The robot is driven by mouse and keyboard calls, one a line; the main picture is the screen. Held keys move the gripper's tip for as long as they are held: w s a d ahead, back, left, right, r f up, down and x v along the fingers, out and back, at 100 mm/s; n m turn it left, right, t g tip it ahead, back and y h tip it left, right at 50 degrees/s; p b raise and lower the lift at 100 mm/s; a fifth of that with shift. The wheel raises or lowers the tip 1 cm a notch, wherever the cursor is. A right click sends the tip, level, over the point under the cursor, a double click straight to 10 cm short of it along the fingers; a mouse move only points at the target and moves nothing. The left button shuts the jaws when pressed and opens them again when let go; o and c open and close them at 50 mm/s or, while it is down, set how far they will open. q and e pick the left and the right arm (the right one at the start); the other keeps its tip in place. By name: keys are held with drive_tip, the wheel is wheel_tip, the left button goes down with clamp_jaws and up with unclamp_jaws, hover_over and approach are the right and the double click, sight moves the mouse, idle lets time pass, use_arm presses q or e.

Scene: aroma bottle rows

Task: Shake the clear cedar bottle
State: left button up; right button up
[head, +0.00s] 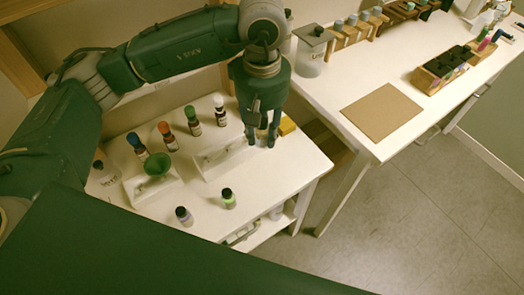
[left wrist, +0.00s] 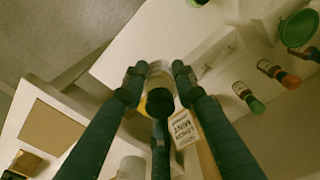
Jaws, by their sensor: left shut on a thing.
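My left gripper (head: 262,138) points down over the right end of the small white table. In the left wrist view its fingers (left wrist: 158,85) are closed around a small pale, clear-looking bottle (left wrist: 160,77) with a dark cap (left wrist: 160,103). Its label cannot be read, so I cannot tell if it is the cedar one. In the head view the fingers mostly hide it. My right gripper is not in view.
Bottles with blue (head: 135,139), orange (head: 164,127), green (head: 190,112) and white (head: 219,101) caps stand at the back. A green funnel (head: 158,163) and a yellow block (head: 287,126) are nearby.

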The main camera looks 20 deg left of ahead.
use_arm(q)
drive_tip(key=shift+r+p, duration=0.9)
drive_tip(key=shift+r, duration=3.35)
drive_tip(key=o, duration=0.6)
drive_tip(key=shift+c, duration=0.2)
drive_tip(key=c, duration=0.4)
drive_tip(key=shift+r, duration=0.1)
clamp_jaws()
wheel_tip(320, 180, up, 5)
drive_tip(key=shift+a+r, duration=0.1)
drive_tip(key=f, duration=0.5)
drive_tip(key=shift+s+f, duration=0.25)
drive_tip(key=shift+f, duration=0.15)
drive_tip(key=shift+w+r, duration=0.2)
drive_tip(key=shift+f, duration=0.1)
